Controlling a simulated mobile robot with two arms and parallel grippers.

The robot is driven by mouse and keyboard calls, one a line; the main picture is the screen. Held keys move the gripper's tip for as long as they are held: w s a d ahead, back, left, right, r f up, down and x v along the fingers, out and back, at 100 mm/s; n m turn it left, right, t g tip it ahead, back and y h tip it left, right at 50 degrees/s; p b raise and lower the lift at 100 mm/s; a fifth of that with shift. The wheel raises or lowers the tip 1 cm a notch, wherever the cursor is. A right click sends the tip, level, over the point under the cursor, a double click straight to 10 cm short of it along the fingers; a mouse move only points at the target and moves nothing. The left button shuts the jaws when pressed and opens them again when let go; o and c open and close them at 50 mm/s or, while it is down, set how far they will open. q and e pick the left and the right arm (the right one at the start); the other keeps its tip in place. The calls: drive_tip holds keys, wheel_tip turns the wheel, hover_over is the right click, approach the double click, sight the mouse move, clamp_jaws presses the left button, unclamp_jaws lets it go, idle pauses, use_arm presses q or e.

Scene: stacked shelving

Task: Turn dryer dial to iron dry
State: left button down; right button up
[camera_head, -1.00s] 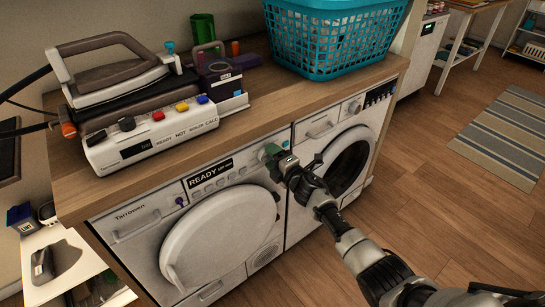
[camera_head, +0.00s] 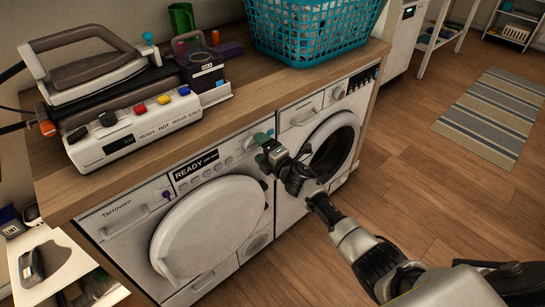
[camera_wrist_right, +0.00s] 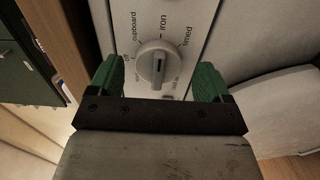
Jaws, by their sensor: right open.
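The dryer (camera_head: 205,225) with the round white door and READY display is built in under the wooden counter. Its dial (camera_wrist_right: 158,63) is a pale round knob in the right wrist view, with labels around it reading "cupboard", "iron" and "timed". The dial's dark mark points down in that view. My right gripper (camera_wrist_right: 158,80) is open, with one green finger on each side of the dial; I cannot tell whether they touch it. In the head view, my right gripper (camera_head: 265,150) is at the dryer's panel and partly hides the dial. My left gripper is not in view.
A second machine (camera_head: 330,150) with a dark round door stands to the right. On the counter are a steam iron station (camera_head: 130,125), a purple container (camera_head: 203,65) and a teal basket (camera_head: 310,30). The floor at right is open, with a striped rug (camera_head: 485,112).

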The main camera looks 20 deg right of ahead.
drive_tip(key=v, duration=0.9)
drive_tip(key=shift+s+p, duration=0.2)
drive_tip(key=shift+p, duration=0.25)
drive_tip(key=s+d+f+m+g+h+p, duration=0.15)
drive_tip(key=s+f+m+g+h, duration=0.35)
drive_tip(key=s+f, duration=0.6)
drive_tip(key=s+d+f+m+g+h+p, duration=0.15)
drive_tip(key=s+f+m, duration=0.55)
drive_tip(key=f, duration=0.8)
drive_tip(key=s+a+f+m+g+p, duration=0.1)
drive_tip(key=s+f+m+g, duration=0.1)
drive_tip(key=s, duration=0.9)
drive_tip(key=s+a+f+m+g, duration=0.1)
drive_tip(key=s+f+m+g, duration=0.2)
drive_tip(key=s, duration=0.8)
drive_tip(key=s+a+f+m+g+p, duration=0.1)
drive_tip(key=s+f+g, duration=0.3)
drive_tip(key=s, duration=0.7)
wheel_tip(320, 180, down, 3)
drive_tip(key=shift+a+r+m+p, duration=0.15)
drive_tip(key=shift+a+m+p, duration=0.2)
drive_tip(key=shift+m, duration=0.45)
drive_tip(key=shift+g, duration=0.25)
